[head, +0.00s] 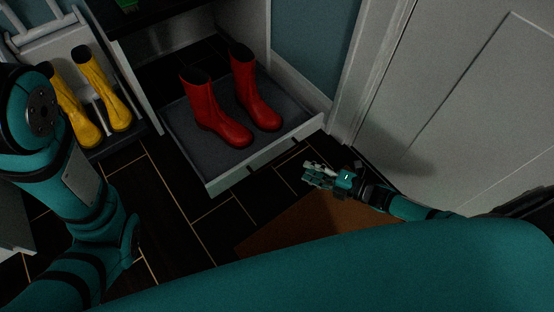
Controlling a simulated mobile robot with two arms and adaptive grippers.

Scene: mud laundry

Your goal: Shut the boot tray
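The boot tray (208,165) is a grey-lined, pale-fronted drawer pulled out from the low cabinet. A pair of red boots (204,107) stands upright on its lining. My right gripper (308,174) is near the tray's front right part, apart from its pale front panel (262,156) in the picture. Its fingers look spread and nothing shows between them. My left arm comes in at the left edge, and its gripper does not show.
A pair of yellow boots (102,88) stands on a dark tray left of the cabinet. A white door (460,90) and its frame stand close on the right. A brown mat (290,228) lies on the dark tiled floor, which is clear before the tray.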

